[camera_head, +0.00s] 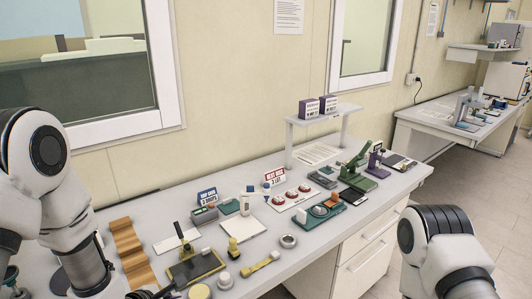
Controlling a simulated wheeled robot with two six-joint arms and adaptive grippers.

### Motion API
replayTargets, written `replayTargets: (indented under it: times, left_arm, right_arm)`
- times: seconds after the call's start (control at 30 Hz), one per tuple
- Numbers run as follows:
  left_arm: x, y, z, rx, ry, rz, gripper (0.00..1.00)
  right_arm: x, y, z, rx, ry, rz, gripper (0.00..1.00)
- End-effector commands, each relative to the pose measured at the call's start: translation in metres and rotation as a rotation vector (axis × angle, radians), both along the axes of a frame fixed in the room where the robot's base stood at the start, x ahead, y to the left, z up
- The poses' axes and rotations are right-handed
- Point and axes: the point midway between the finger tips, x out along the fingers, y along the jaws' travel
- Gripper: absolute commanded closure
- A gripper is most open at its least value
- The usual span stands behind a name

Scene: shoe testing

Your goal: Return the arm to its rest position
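My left arm (62,185) comes in from the left and reaches down over the near left part of the workbench. A dark piece at the bottom edge, right of this arm, looks like part of my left gripper (152,292); most of it is cut off, and its opening cannot be made out. My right arm (440,250) shows at the lower right, beside the bench front. My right gripper is out of the picture.
The workbench (340,235) holds several small testing tools, a brown stepped block (130,250), small signs (207,196), a green press (357,172) and a raised shelf (325,116) with purple boxes. A wall with windows stands behind. Floor (500,190) at the right is clear.

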Motion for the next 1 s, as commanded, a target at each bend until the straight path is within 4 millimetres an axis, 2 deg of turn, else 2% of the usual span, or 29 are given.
replayTargets:
  times: [0.03,0.17,0.33,0.47,0.57,0.6,0.7,0.77,0.8,0.87,1.0]
  left_arm:
    - [-0.005,0.000,-0.017,0.001,0.020,-0.001,1.00]
    - [-0.021,-0.001,-0.051,0.002,0.079,-0.003,1.00]
    - [-0.053,0.000,-0.106,0.007,0.184,0.008,1.00]
    - [-0.090,0.003,-0.155,0.058,0.279,-0.029,1.00]
    - [-0.129,0.007,-0.198,0.156,0.356,-0.145,1.00]
    - [-0.149,0.009,-0.217,0.214,0.389,-0.229,1.00]
    - [-0.196,0.015,-0.250,0.375,0.448,-0.505,1.00]
    - [-0.219,0.019,-0.262,0.469,0.463,-0.705,1.00]
    - [-0.232,0.022,-0.267,0.528,0.464,-0.843,1.00]
    - [-0.246,0.026,-0.268,0.615,0.446,-1.060,1.00]
    - [-0.257,0.032,-0.263,0.784,0.348,-1.525,1.00]
  right_arm:
    - [0.001,0.000,-0.007,0.000,-0.002,0.000,0.60]
    - [0.001,0.000,-0.016,0.000,-0.003,0.000,0.60]
    - [0.002,0.000,-0.031,0.000,-0.003,0.000,0.60]
    - [0.001,0.000,-0.045,0.000,-0.002,0.000,0.60]
    - [0.001,0.000,-0.058,0.000,-0.001,0.000,0.60]
    - [0.001,0.000,-0.064,0.000,-0.001,0.000,0.60]
    - [0.002,0.000,-0.075,0.000,-0.002,0.000,0.60]
    - [0.002,0.000,-0.079,0.000,-0.002,0.000,0.60]
    - [0.002,0.000,-0.081,0.000,-0.002,0.000,0.60]
    - [0.002,0.000,-0.081,0.000,-0.002,0.000,0.60]
    - [0.002,0.000,-0.078,0.000,-0.002,0.000,0.60]
